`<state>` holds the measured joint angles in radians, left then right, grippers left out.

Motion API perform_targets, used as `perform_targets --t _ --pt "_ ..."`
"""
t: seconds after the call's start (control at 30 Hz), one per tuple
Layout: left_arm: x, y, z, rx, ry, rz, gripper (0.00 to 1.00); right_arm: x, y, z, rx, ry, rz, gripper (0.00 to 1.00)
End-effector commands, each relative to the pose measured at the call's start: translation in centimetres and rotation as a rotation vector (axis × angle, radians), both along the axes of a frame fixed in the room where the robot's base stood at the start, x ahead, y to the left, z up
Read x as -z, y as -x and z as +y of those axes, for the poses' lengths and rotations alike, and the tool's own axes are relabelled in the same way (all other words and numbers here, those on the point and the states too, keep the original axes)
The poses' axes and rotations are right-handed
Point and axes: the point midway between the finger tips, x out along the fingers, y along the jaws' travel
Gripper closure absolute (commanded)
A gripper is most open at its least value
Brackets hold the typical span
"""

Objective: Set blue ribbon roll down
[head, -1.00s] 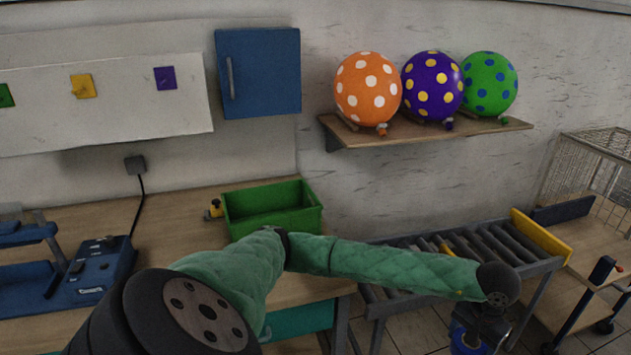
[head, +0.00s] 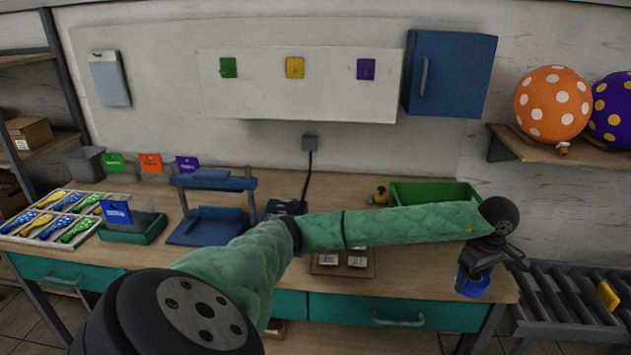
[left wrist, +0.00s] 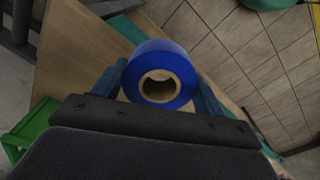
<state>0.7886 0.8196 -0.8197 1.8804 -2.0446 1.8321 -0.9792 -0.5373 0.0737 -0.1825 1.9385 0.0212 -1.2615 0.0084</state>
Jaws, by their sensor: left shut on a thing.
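My left gripper (head: 474,281) reaches across the view from the left and is shut on the blue ribbon roll (head: 473,288). The roll hangs below the wrist near the right front corner of the wooden workbench (head: 440,262). In the left wrist view the blue ribbon roll (left wrist: 178,66) sits between the two fingers of the gripper (left wrist: 163,85), with its cardboard core facing the camera. The floor and a wooden surface show beyond it. My right gripper is not in view.
A green bin (head: 432,193) stands at the back right of the bench. A blue press (head: 212,205) and a tray of balloons (head: 62,215) stand to the left. A roller conveyor (head: 562,305) lies to the right. Some bench top beside the bin is clear.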

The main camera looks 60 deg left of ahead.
Motion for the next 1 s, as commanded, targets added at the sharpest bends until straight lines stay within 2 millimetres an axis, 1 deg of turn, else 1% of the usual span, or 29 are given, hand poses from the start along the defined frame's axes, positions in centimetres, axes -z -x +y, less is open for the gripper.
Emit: perform_targets --t 0.03,0.2,0.3,0.4,0.53,0.7,0.8,0.83,0.87,0.9,1.0 --pt "-0.8 -0.8 0.8 -0.101 0.002 -0.003 0.52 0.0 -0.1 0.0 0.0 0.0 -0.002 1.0" --pt "-2.8 -2.8 3.1 -0.431 0.011 -0.004 0.52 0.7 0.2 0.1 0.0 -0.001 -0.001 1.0" --pt "-3.7 -3.7 4.2 -0.579 0.016 -0.003 0.52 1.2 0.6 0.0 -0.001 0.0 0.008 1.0" --pt "-4.3 -4.2 4.8 -0.68 0.019 -0.003 0.52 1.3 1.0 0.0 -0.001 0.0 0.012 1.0" --pt "-4.7 -4.5 5.3 -0.748 0.021 -0.002 0.52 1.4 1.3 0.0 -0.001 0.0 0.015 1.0" --pt "-4.7 -4.5 5.5 -0.762 0.021 -0.001 0.52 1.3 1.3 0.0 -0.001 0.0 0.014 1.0" --pt "-4.5 -4.3 5.9 -0.762 0.02 0.001 0.52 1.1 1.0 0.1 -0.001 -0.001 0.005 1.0" --pt "-4.3 -4.1 6.2 -0.762 0.019 0.001 0.52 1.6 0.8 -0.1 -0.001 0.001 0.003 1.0" --pt "-4.2 -4.0 6.4 -0.762 0.019 0.001 0.52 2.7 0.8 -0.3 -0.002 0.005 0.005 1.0" --pt "-3.9 -3.7 6.8 -0.762 0.019 0.002 0.52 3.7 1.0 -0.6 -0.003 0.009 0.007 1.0" --pt "-3.2 -3.2 8.0 -0.761 0.018 0.001 0.52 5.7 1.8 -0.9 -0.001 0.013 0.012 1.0"
